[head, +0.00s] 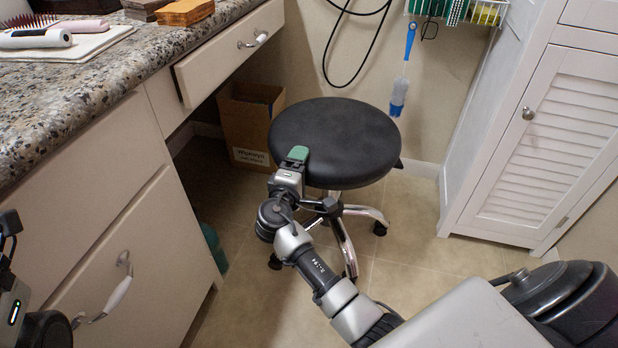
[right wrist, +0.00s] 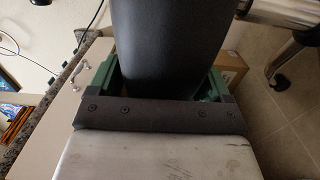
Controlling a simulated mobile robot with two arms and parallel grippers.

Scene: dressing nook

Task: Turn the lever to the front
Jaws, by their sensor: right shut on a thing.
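The round black stool seat (head: 345,135) stands on a chrome base in the middle of the head view. A short dark lever (head: 398,164) juts out from under the seat at its right side. My right gripper (head: 297,154) is at the near left edge of the seat, with its green fingers shut on it. In the right wrist view the dark seat (right wrist: 170,45) fills the gap between the green fingers. The lever is apart from my right gripper. My left arm shows only in part at the left edge; its fingers are not visible.
A granite counter (head: 75,95) with drawers is on the left. A cardboard box (head: 248,122) stands behind the stool, under the counter. A white louvered cabinet (head: 545,130) is at the right. A blue brush (head: 402,80) hangs on the wall. The floor right of the stool is open.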

